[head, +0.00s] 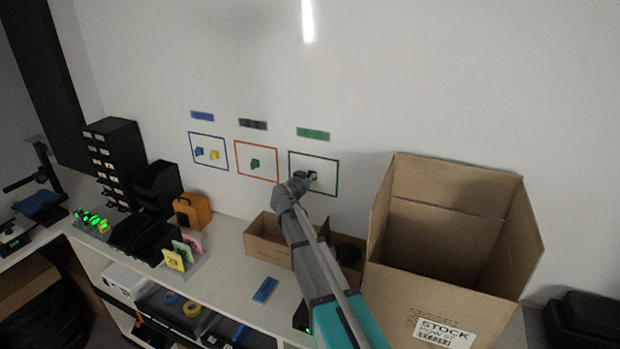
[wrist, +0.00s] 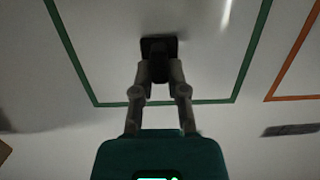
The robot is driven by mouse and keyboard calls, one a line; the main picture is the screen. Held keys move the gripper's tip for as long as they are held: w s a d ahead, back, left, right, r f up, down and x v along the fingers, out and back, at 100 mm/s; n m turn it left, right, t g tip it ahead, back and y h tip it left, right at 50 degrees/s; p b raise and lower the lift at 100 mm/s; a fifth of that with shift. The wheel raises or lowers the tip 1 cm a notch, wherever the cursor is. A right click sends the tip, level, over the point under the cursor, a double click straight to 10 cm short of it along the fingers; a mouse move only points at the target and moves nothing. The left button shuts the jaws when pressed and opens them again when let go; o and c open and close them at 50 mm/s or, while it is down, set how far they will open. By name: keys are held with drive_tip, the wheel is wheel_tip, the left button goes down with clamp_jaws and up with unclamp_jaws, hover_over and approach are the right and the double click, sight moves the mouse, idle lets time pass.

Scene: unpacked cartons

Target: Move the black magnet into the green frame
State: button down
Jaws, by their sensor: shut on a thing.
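The green frame (head: 337,179) is a thin outline on the white wall, the rightmost of three, with a green label (head: 313,134) above it. My gripper (head: 308,180) is in front of this frame and shut on the black magnet (head: 313,175), which is small and dark. In the wrist view the fingers (wrist: 160,74) grip the black magnet (wrist: 159,46), which appears inside the green outline (wrist: 251,58). It is at or very near the wall; I cannot tell whether it touches. My arm hides part of the frame's lower left in the head view.
An orange frame (head: 236,160) holds a green magnet (head: 255,163). A blue frame (head: 190,146) holds blue and yellow magnets. A large open carton (head: 455,285) stands right of my arm. A smaller carton (head: 266,248) sits below, beside a blue item (head: 265,290).

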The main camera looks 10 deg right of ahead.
drive_tip(key=c, duration=0.6)
unclamp_jaws()
drive_tip(key=o, duration=0.6)
drive_tip(key=shift+f+v, duration=0.2)
drive_tip(key=shift+v, duration=1.1)
drive_tip(key=shift+f+v, duration=0.2)
drive_tip(key=shift+v, duration=1.1)
drive_tip(key=shift+f+v, duration=0.25)
drive_tip(key=shift+v, duration=1)
drive_tip(key=shift+s+a, duration=0.1)
